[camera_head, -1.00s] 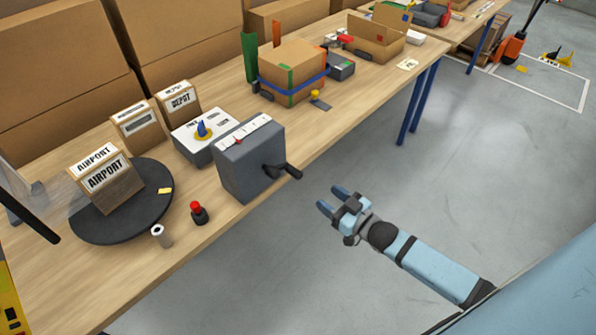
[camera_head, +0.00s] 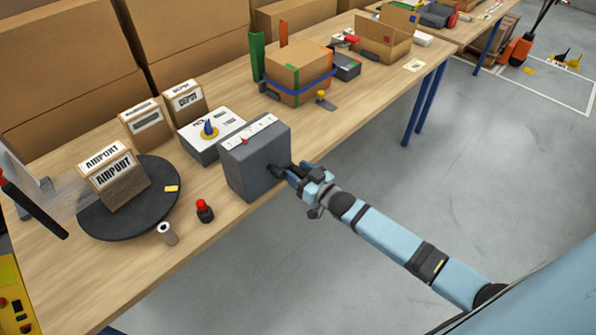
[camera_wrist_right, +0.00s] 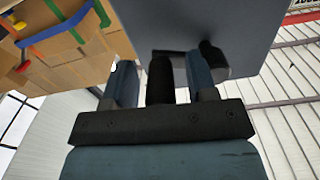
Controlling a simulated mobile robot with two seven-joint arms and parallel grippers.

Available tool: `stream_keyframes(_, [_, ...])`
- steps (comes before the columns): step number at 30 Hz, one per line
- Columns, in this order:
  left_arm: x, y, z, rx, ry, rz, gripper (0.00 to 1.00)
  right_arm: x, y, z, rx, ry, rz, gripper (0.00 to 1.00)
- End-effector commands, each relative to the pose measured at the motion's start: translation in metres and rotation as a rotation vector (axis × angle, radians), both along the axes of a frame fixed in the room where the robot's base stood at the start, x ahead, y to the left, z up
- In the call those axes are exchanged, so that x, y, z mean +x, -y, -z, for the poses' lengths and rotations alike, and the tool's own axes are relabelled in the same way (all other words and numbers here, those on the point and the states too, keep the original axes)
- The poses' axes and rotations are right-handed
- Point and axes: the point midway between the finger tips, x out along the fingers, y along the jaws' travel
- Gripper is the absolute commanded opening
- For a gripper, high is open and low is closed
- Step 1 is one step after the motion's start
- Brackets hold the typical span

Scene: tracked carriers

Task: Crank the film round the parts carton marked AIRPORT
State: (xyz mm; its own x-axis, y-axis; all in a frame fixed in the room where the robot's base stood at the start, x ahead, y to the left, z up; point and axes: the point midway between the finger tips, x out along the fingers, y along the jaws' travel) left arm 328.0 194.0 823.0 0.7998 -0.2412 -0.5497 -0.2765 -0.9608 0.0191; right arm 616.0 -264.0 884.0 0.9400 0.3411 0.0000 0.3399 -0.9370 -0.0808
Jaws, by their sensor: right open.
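The carton marked AIRPORT (camera_head: 120,187) stands on a round dark turntable (camera_head: 150,215) at the left of the bench. Clear film (camera_head: 66,196) runs to it from the left, near a dark bar (camera_head: 40,212). A grey crank box (camera_head: 255,165) with a red pointer on its top scale stands to the right. Its dark crank handle (camera_head: 276,170) sticks out toward my right gripper (camera_head: 291,172). In the right wrist view, the handle grip (camera_wrist_right: 160,80) lies between the two open fingers of that gripper (camera_wrist_right: 163,72), apart from both. My left gripper is not in view.
A white box with a blue knob (camera_head: 209,130) stands behind the crank box. A red button (camera_head: 204,208) and a small white roll (camera_head: 167,232) are near the front edge. The DEPOT carton (camera_head: 184,101) and a blue-strapped carton (camera_head: 298,75) stand farther back.

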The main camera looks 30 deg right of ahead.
Motion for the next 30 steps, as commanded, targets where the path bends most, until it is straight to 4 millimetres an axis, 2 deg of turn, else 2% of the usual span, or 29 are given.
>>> stream_keyframes(8, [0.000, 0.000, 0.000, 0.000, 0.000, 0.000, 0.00, 0.002, -0.001, 0.000, -0.001, 0.000, 0.000, 0.52])
stream_keyframes(9, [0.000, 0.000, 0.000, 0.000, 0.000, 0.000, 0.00, 0.002, -0.001, 0.000, -0.001, 0.000, 0.000, 0.50])
stream_keyframes(15, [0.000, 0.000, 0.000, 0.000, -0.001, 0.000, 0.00, 0.002, -0.001, 0.000, -0.001, 0.000, 0.000, 0.04])
stream_keyframes(20, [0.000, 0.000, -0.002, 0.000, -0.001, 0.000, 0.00, 0.002, 0.000, -0.003, -0.028, 0.010, 0.000, 0.03])
stream_keyframes(30, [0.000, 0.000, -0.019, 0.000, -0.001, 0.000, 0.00, 0.003, 0.003, -0.027, -0.417, 0.152, 0.000, 0.03])
